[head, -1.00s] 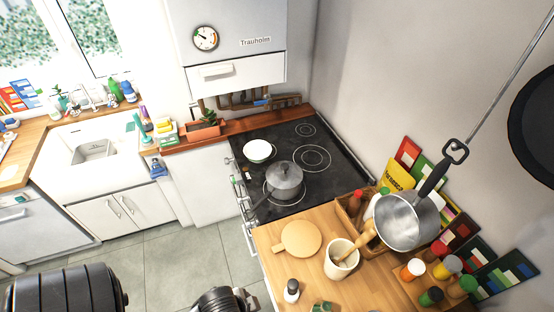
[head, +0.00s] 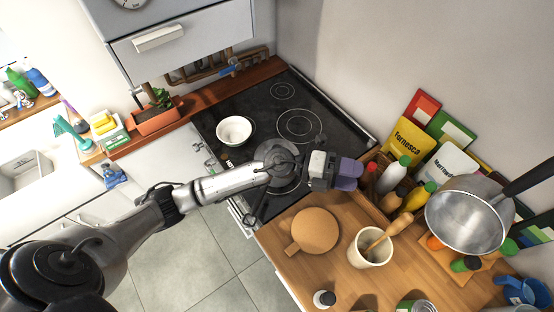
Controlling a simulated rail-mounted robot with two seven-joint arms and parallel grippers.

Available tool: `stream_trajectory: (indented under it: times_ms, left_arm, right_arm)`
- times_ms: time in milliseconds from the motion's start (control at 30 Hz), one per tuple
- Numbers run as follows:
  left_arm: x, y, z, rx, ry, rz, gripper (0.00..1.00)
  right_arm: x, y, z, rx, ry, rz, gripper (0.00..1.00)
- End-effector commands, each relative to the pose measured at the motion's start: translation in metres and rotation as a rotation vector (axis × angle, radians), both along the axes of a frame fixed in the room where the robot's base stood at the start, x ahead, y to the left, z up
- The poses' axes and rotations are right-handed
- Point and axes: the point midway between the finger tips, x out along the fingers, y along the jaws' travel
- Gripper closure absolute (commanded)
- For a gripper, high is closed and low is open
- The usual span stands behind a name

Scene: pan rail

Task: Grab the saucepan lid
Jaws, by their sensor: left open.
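A dark grey saucepan with its lid (head: 274,153) stands on the black stovetop, on the near left burner. Its handle points toward the front of the stove. My left arm reaches in from the left, and its wrist covers part of the lid. My left gripper (head: 347,174) is open, to the right of the saucepan, above the edge between stove and wooden counter. It looks empty and apart from the lid. The lid's knob is hard to make out behind the arm. My right gripper is not in view.
A round wooden board (head: 316,230), a utensil crock (head: 370,248) and several bottles stand on the counter. A metal pan (head: 466,216) hangs at the right. The stove's far right is clear.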

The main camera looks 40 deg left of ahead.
Motion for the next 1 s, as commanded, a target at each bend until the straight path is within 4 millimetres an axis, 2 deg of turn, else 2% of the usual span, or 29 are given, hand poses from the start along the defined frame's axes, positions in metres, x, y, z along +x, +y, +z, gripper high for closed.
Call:
stream_trajectory:
  times_ms: [67, 167, 300, 400, 500, 600, 700, 767, 867, 1000]
  left_arm:
    - [0.011, 0.009, -0.029, 0.248, -0.028, -0.111, 0.32]
    - [0.024, 0.037, -0.062, 0.561, 0.000, -0.214, 0.32]
    - [0.044, 0.103, -0.092, 0.957, 0.113, -0.269, 0.32]
    - [0.054, 0.154, -0.098, 1.182, 0.223, -0.263, 0.32]
    - [0.059, 0.198, -0.095, 1.351, 0.331, -0.239, 0.32]
    - [0.060, 0.230, -0.090, 1.464, 0.422, -0.212, 0.32]
    - [0.060, 0.251, -0.085, 1.532, 0.486, -0.191, 0.32]
    - [0.059, 0.258, -0.085, 1.555, 0.510, -0.183, 0.32]
    - [0.058, 0.264, -0.095, 1.574, 0.533, -0.179, 0.32]
    - [0.058, 0.264, -0.119, 1.575, 0.536, -0.180, 0.32]
  right_arm:
    - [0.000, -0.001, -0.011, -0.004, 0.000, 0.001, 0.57]
    - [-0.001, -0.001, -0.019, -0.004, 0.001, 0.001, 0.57]
    - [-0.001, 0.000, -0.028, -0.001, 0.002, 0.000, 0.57]
    - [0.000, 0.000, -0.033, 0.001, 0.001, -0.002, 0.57]
    - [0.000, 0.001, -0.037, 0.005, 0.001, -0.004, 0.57]
    - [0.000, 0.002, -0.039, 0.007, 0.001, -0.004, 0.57]
    - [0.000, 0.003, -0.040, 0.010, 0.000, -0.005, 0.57]
    - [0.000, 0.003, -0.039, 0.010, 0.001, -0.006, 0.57]
    - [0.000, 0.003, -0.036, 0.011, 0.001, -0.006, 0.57]
    - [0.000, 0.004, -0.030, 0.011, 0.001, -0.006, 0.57]
